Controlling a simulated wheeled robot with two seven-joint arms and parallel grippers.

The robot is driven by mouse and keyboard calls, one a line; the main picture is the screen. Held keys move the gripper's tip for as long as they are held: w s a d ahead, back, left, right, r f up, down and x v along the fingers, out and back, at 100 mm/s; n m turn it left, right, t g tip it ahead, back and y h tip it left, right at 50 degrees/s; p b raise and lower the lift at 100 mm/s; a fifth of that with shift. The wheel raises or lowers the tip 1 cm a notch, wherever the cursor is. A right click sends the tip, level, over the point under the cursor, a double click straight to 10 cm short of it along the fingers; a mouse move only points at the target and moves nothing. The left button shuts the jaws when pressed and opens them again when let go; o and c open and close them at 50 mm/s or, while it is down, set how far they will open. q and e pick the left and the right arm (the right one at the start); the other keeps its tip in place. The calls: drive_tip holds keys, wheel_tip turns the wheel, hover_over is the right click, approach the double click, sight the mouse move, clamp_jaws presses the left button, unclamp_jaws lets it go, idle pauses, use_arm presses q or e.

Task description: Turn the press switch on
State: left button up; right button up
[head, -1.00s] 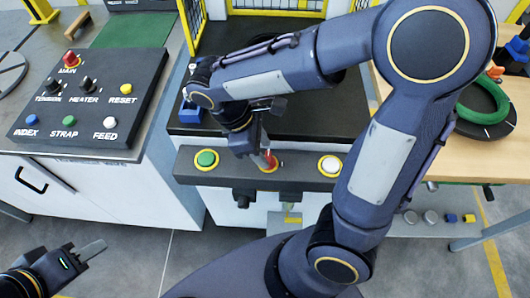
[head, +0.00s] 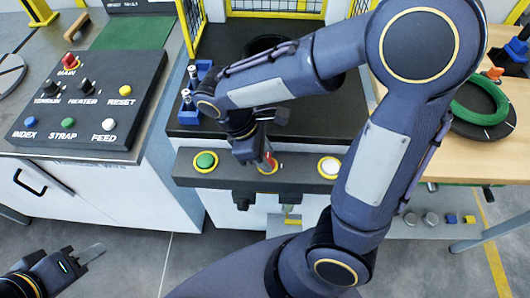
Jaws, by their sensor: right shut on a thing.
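The press switch (head: 270,160) is a red lever in a yellow ring at the middle of the dark front bar (head: 225,178). A green button (head: 205,161) sits left of it and a white button (head: 329,167) sits right of it. My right gripper (head: 264,160) reaches down from my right arm and is shut on the switch's red lever, hiding part of it and its ring. My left gripper (head: 88,256) is low at the left, over the floor and far from the switch. Its finger opening does not show clearly.
A control panel (head: 88,105) with several labelled knobs and buttons stands at the left. Behind the bar is a black press bed (head: 220,120) with blue clamps (head: 188,100). Yellow guards stand at the back.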

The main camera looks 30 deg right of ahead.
drive_tip(key=shift+r, duration=0.1)
drive_tip(key=m+p, duration=0.1)
drive_tip(key=m, duration=0.1)
drive_tip(key=m+g+y+p, duration=0.1)
drive_tip(key=m, duration=0.2)
drive_tip(key=shift+w+d+g+p, duration=0.1)
drive_tip(key=shift+w+g+p, duration=0.05)
drive_tip(key=shift+g+p, duration=0.2)
drive_tip(key=m+y+p, duration=0.1)
drive_tip(key=m, duration=0.1)
drive_tip(key=m+y+p, duration=0.1)
drive_tip(key=m, duration=0.2)
drive_tip(key=shift+d+g, duration=0.15)
drive_tip(key=shift+g, duration=0.1)
drive_tip(key=m+y+p, duration=0.1)
drive_tip(key=m, duration=0.3)
drive_tip(key=shift+d+y, duration=0.1)
drive_tip(key=shift+y, duration=0.2)
drive_tip(key=shift+m+t+y+p, duration=0.4)
drive_tip(key=shift+m+y+p, duration=0.3)
drive_tip(key=shift+m, duration=1.1)
drive_tip(key=o, duration=0.7)
